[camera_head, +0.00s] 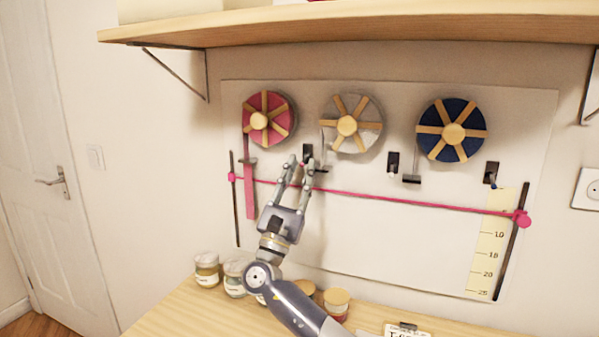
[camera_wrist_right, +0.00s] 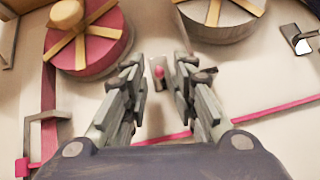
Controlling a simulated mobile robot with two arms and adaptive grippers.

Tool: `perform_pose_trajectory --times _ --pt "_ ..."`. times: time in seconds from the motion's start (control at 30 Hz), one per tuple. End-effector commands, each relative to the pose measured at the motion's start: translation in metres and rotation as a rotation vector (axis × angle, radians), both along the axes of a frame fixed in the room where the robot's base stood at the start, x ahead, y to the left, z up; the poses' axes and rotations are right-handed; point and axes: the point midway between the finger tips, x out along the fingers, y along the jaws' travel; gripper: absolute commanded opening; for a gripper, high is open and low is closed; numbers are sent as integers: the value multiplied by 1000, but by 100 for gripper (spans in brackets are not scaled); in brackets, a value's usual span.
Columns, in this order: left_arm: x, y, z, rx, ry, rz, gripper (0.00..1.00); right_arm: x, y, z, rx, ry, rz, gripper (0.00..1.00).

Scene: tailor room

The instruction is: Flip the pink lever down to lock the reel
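The pink reel (camera_head: 283,121) with wooden spokes hangs at the left of the wall board; it also shows at the upper left of the right wrist view (camera_wrist_right: 104,48). The small pink lever (camera_wrist_right: 159,72) sits on a dark-and-grey plate (camera_wrist_right: 158,84) on the board, right of and below the reel. In the head view its dark plate (camera_head: 307,150) shows just above my fingertips, which partly cover the lever. My right gripper (camera_head: 301,162) is open, its fingers on either side of the lever in the right wrist view, with visible gaps. Contact cannot be told. My left gripper is out of view.
A white reel (camera_head: 366,138) and a blue reel (camera_head: 461,110) hang to the right, with their own levers below. A pink cord (camera_head: 400,202) crosses the board behind my gripper. A shelf (camera_head: 350,28) overhangs above. Jars (camera_head: 207,268) stand on the wooden table (camera_head: 185,316) below.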

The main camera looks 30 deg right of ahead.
Motion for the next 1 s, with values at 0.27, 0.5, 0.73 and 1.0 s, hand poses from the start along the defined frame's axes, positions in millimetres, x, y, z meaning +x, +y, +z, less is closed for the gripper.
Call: perform_pose_trajectory --times 0.27,0.5,0.73,1.0 --pt "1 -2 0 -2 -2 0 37 -14 24 -33 0 6 3 26" --pt "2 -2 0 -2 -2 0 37 -25 40 -53 0 5 3 26" --pt "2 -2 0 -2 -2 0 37 -27 43 -58 0 5 4 26" --pt "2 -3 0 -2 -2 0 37 -27 43 -58 0 5 4 26"
